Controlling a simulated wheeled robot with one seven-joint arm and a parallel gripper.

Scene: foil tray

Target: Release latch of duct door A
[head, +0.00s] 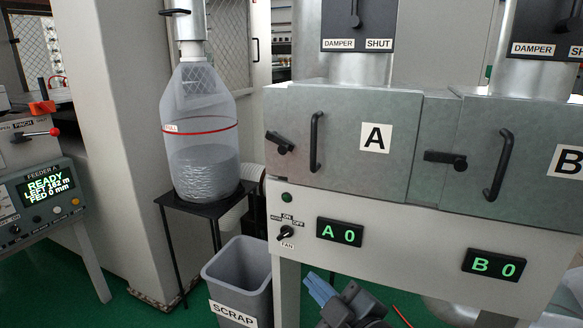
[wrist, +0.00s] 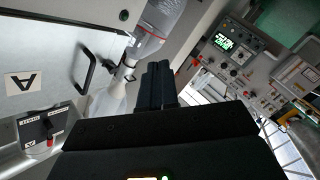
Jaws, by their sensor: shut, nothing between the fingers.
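Duct door A (head: 345,165) is a grey metal door with an "A" label and a black bar handle (head: 316,142); it looks closed. Its black latch (head: 281,143) is at the door's left edge, slanting down to the right. My gripper (head: 314,280) is low in the head view, below the door and apart from the latch. In the wrist view my gripper (wrist: 160,72) shows dark fingers together, with nothing between them. Door A's handle (wrist: 88,72) and upside-down label (wrist: 20,83) are left of the fingers there.
Door B (head: 530,165) stands to the right with a nearly level latch (head: 446,158). The fan switch (head: 286,234) and A display (head: 339,233) are below door A. A clear collection drum (head: 203,140) on a stand and the scrap bin (head: 238,275) are to the left.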

